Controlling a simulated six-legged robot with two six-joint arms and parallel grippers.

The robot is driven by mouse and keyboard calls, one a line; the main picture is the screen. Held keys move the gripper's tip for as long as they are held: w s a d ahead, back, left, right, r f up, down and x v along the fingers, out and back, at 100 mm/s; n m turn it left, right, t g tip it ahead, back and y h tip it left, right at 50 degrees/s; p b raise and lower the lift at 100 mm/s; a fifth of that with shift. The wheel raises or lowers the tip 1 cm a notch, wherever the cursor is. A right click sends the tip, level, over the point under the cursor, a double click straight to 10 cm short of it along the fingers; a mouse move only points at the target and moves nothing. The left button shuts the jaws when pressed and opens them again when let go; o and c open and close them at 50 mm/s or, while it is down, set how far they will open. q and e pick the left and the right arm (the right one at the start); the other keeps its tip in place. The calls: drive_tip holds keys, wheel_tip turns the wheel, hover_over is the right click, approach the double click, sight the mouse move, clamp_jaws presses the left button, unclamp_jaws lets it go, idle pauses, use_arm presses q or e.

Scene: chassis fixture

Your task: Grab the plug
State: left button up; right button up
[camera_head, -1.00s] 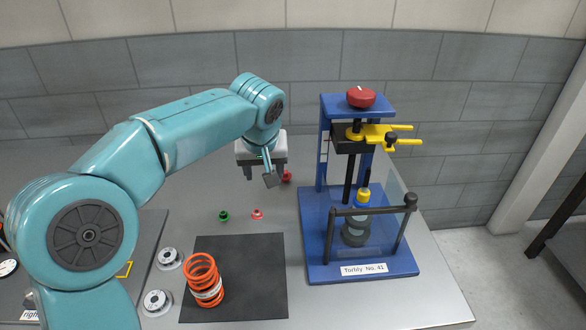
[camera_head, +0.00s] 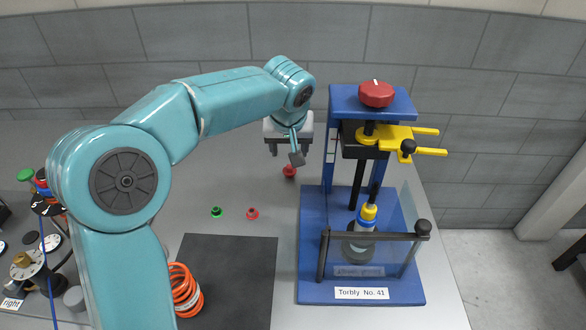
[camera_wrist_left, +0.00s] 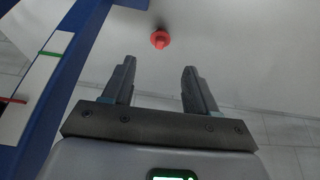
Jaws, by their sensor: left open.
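A small red plug (camera_head: 289,171) is on the grey table beside the blue press. It also shows in the left wrist view (camera_wrist_left: 160,39), ahead of my fingertips and roughly centred between them. My left gripper (camera_head: 286,154) is near it, with open, empty jaws; the plug is apart from both fingers. A green plug (camera_head: 216,212) and a second, pinkish-red plug (camera_head: 252,213) stand on the table nearer the front. My right gripper is not in view.
The blue press (camera_head: 312,235) with its red knob (camera_head: 376,94) and clear guard stands to the right. A black mat (camera_head: 232,285), an orange spring (camera_head: 185,291) and a cluttered stand (camera_head: 35,265) are in front and left. The table between plugs and back wall is clear.

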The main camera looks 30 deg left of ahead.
use_arm(q)
hover_over(289, 167)
drive_tip(key=s+d, duration=0.2)
drive_tip(key=s, duration=0.1)
drive_tip(key=f, duration=0.5)
drive_tip(key=shift+w+a+f, duration=0.15)
drive_tip(key=shift+a+f, duration=0.05)
drive_tip(key=shift+f, duration=0.1)
drive_tip(key=x, duration=0.6)
drive_tip(key=shift+w+a+r+p, duration=0.1)
drive_tip(key=shift+w+r+p, duration=0.05)
drive_tip(key=shift+w+p, duration=0.2)
drive_tip(key=shift+r, duration=0.1)
drive_tip(key=c, duration=0.9)
